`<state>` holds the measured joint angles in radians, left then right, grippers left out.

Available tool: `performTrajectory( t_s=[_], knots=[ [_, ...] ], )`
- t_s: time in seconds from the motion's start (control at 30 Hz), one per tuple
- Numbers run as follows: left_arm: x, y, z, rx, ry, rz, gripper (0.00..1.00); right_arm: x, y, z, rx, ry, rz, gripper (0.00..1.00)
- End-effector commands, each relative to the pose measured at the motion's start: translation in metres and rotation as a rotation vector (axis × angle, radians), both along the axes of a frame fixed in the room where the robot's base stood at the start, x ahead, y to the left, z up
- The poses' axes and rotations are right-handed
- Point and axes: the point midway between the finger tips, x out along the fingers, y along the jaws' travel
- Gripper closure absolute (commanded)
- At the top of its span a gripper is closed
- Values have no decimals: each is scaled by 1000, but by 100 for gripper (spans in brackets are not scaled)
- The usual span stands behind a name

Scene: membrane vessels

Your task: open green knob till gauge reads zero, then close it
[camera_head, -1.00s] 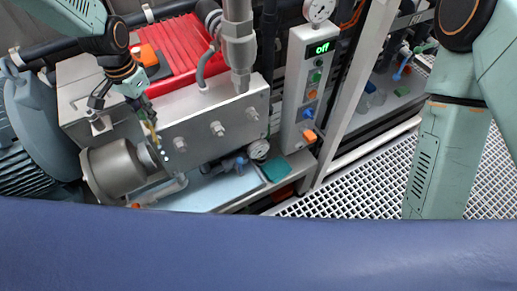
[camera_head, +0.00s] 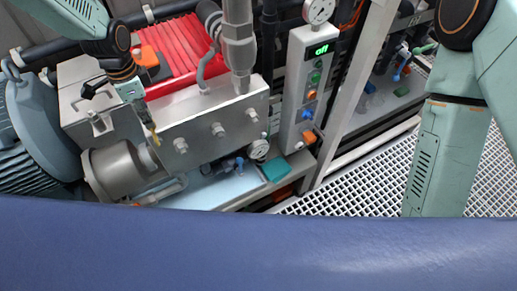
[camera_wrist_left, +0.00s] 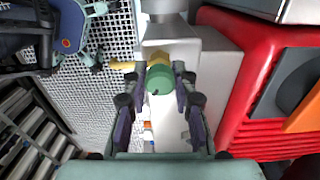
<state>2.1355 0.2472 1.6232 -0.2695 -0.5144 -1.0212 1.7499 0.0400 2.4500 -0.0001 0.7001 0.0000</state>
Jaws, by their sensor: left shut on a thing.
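The green knob (camera_wrist_left: 160,79) shows in the left wrist view, between the dark fingers of my left gripper (camera_wrist_left: 160,92). The gripper is shut on it. A brass-yellow fitting sits behind the knob. In the head view my left gripper (camera_head: 148,122) is at the upper left, by the front of the steel block, and the knob cannot be made out there. A small round gauge (camera_head: 258,149) is low beside the block, and another gauge (camera_head: 318,10) is at the top edge. Their readings are too small to tell. My right gripper is out of view.
The steel block (camera_head: 205,118) has several protruding fittings, with a red ribbed cover (camera_head: 187,50) behind it. A grey panel (camera_head: 303,90) has a lit green display and coloured buttons. White grating floor (camera_head: 360,180) is at right.

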Motion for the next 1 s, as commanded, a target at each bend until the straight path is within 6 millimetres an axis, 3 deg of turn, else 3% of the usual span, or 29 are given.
performTrajectory(
  t_s=[1.0],
  knots=[
    [0,0,1,-1,-1,-725,100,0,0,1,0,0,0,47]
  ],
)
